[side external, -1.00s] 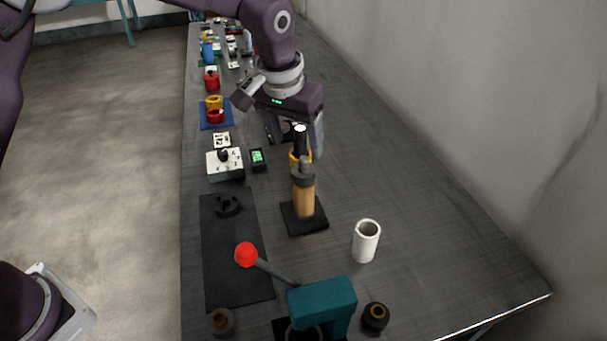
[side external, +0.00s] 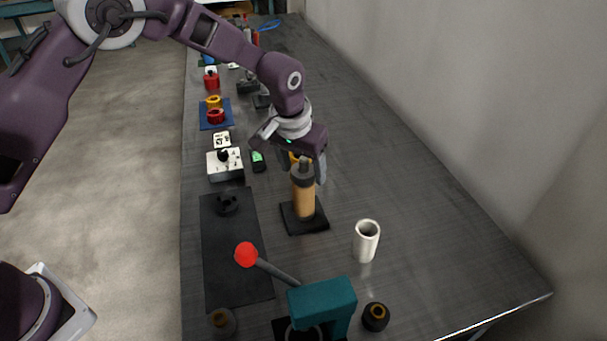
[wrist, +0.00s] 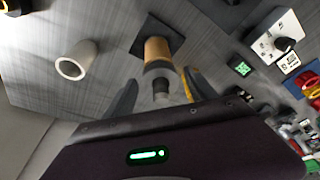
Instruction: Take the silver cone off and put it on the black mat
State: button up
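The silver cone (side external: 303,173) is a dull grey tapered piece with a narrow top, sitting upright on a tan cylinder (side external: 304,203) that stands on a square black base (side external: 317,226). In the wrist view the cone (wrist: 158,70) points toward me. My gripper (wrist: 163,92) is open, with one finger on each side of the cone's narrow top and visible gaps. In the side view my gripper (side external: 307,168) is at the cone's height, partly hidden behind it. The black mat (side external: 232,258) lies left of the base, with a black ring-like part (side external: 227,204) at its far end.
A white tube (side external: 366,241) stands right of the base. A teal press (side external: 322,302) with a red-knobbed lever (side external: 246,254) is at the front; the lever reaches over the mat. A switch box (side external: 225,165) is behind the mat. A yellow piece (wrist: 187,84) shows by one finger.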

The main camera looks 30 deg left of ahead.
grip_shut()
jog(key=shift+w+r+v, duration=0.1)
jog(key=shift+w+v, duration=0.3)
jog(key=shift+v, duration=1.25)
jog(key=shift+w+r+v, duration=0.1)
jog(key=shift+w+v, duration=0.3)
jog(key=shift+v, duration=1.2)
jog(key=shift+w+r+v, duration=0.1)
jog(key=shift+w+v, duration=0.3)
jog(key=shift+v, duration=1.25)
